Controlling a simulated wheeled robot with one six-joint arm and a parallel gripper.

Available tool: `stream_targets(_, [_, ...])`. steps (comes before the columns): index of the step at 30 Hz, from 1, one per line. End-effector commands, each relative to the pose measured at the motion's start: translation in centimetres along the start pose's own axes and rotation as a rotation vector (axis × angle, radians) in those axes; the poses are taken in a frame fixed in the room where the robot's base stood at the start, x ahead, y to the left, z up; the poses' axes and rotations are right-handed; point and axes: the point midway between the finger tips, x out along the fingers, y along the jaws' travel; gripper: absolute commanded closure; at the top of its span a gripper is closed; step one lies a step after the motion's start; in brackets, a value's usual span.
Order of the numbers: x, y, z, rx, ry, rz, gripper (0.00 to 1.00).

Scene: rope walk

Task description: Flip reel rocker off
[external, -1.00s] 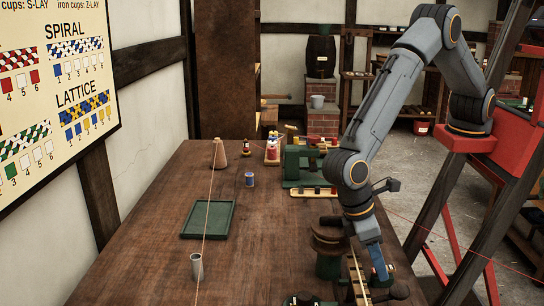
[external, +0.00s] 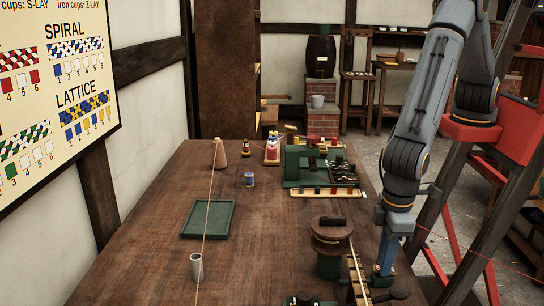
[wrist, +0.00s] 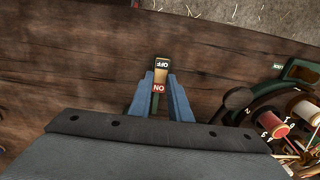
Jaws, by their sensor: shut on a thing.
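The reel rocker (wrist: 161,72) shows in the wrist view as a small block with a dark end lettered OFF and a red end lettered ON. The OFF end points away from my gripper and the ON end lies between the fingers. My gripper (wrist: 159,85) has its blue fingers closed in on the two sides of the rocker. In the external view my gripper (external: 384,270) points down at the right edge of the bench, and the rocker is hidden behind it or too small to tell. Which end of the rocker is pressed down cannot be told.
A brown wooden reel (external: 332,237) on a green stand is left of my gripper. A green machine (external: 300,165) stands farther back. A green tray (external: 208,219) and a grey cup (external: 196,266) lie to the left. Numbered spools (wrist: 275,128) are right of the fingers. Mid-bench is mostly clear.

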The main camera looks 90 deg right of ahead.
Motion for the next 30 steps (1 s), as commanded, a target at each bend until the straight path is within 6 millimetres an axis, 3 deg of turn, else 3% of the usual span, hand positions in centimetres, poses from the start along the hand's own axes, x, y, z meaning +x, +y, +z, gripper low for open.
stream_targets(14, [-0.15,-0.12,0.07,0.000,0.048,-0.006,1.00])
stream_targets(15, [-0.15,-0.12,0.07,0.000,0.048,-0.006,0.76])
stream_targets(17, [-0.14,-0.11,0.08,0.000,0.047,-0.006,0.66])
stream_targets(30, [-0.86,-0.10,0.14,-0.001,0.046,-0.005,0.64])
